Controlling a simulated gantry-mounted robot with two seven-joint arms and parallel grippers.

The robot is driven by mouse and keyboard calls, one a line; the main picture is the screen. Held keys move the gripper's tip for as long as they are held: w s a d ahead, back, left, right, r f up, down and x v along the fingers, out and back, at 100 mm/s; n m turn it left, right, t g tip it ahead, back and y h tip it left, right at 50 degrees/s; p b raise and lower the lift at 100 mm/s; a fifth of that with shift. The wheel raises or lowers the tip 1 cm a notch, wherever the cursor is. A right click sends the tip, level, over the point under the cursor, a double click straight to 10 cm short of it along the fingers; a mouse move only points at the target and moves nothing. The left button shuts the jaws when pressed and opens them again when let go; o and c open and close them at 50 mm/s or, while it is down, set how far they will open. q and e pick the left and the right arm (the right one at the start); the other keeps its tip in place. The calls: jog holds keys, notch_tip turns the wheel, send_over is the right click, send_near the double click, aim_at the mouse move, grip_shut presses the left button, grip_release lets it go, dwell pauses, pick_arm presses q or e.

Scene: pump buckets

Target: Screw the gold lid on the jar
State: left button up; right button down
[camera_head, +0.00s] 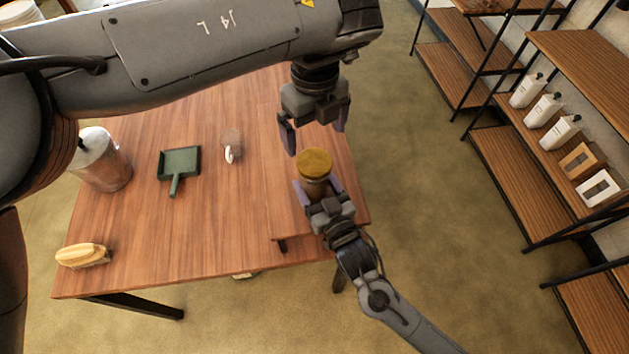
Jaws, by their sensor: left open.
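The jar (315,187) stands upright near the right end of the wooden table. The gold lid (315,162) sits on top of its mouth; I cannot tell whether it is threaded on. My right gripper (318,188) comes in from the near side, with its purple fingers on both sides of the jar below the lid, closed on it. My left gripper (314,142) hangs just behind and above the lid, pointing down, with its two fingers spread and nothing between them. The lower part of the jar is hidden by my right gripper.
Shelves (500,175) with white bottles (543,110) stand at the right. The table's middle is clear.

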aim_at(314, 161)
pick_arm(q)
jog(key=shift+f, duration=4)
jog(key=c, duration=1.1)
jog(key=o, duration=1.1)
jog(key=shift+o, duration=0.2)
notch_tip(314, 161, up, 12)
